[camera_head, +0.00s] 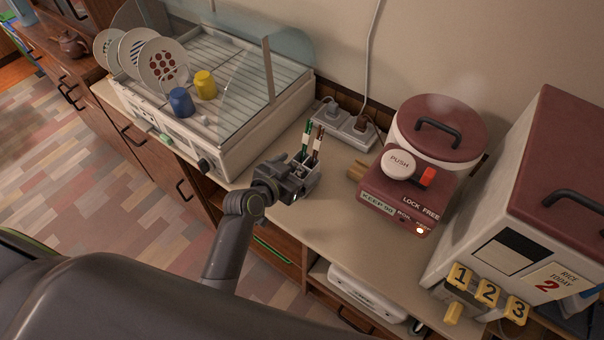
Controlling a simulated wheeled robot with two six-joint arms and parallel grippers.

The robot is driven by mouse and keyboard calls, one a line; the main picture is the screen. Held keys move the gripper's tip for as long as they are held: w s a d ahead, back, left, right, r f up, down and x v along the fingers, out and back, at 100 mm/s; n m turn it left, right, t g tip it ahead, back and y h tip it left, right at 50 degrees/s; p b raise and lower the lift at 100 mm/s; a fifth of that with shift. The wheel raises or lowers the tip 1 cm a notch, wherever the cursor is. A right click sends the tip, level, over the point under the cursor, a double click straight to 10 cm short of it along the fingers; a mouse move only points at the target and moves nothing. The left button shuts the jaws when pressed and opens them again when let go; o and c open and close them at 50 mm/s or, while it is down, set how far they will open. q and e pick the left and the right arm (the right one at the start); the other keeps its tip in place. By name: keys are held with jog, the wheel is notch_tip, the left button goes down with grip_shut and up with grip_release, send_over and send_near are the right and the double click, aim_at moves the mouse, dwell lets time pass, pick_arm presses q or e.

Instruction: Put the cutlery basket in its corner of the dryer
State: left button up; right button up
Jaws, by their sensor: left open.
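The cutlery basket (309,174) is a small light-grey holder with dark green and brown-and-white utensils standing in it. It stands on the counter just right of the dish dryer. My left gripper (293,183) is open at the basket's near left side and hides part of it. I cannot tell whether the fingers touch it. The dish dryer (228,158) is a white box with a wire rack and a raised clear cover, at the upper left. My right gripper is not in view.
Several plates (161,64), a blue cup (181,101) and a yellow cup (205,85) stand in the dryer. A power strip (345,128) lies behind the basket. A red-and-white pot appliance (408,190) stands to the right. Counter between basket and appliance is mostly clear.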

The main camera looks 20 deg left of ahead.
pick_arm(q)
jog(key=shift+c, duration=0.3)
jog(key=c, duration=1.4)
